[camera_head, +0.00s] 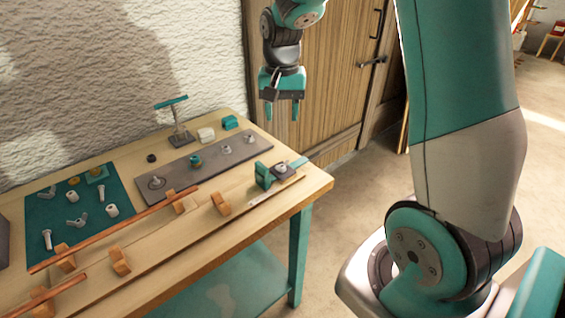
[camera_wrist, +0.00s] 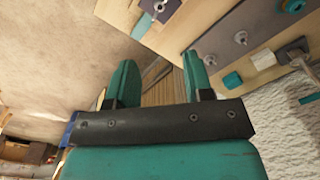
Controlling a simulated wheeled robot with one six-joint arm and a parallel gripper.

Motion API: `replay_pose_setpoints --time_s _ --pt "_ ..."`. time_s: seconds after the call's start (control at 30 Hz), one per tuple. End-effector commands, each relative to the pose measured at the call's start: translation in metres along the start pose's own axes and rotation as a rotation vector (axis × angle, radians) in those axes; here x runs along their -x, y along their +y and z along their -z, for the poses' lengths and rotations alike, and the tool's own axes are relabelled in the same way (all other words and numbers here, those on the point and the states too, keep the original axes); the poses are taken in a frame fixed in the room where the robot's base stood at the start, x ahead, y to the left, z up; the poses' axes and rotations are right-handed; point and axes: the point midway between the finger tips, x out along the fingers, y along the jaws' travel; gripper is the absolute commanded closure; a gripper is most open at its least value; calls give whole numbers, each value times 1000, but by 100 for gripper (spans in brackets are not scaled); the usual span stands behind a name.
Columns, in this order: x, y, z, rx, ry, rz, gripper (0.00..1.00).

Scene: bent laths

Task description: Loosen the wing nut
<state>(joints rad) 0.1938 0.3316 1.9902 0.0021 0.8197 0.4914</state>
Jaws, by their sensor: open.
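My gripper (camera_head: 282,112) hangs open and empty above and behind the table's right end, fingers down; its two teal fingers also show in the wrist view (camera_wrist: 160,72), with nothing between them. A small metal fastener (camera_head: 281,169) sits on a dark plate beside a teal block (camera_head: 264,175) at the table's right end. A similar fastener shows at the top of the wrist view (camera_wrist: 158,6). Its wings are too small to make out.
A grey plate (camera_head: 172,165) with several studs lies at the table's middle back. A teal-topped post (camera_head: 178,120) stands behind it. A long copper-coloured lath (camera_head: 118,228) rests on wooden blocks along the front. A wooden door (camera_head: 330,70) is behind my gripper.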

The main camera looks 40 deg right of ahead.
Motion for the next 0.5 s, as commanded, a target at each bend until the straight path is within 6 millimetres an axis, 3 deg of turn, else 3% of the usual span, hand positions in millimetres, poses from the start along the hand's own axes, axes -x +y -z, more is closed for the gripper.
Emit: replay_pose_setpoints --time_s 0.5 --pt "-116 1 -2 3 -5 -1 53"
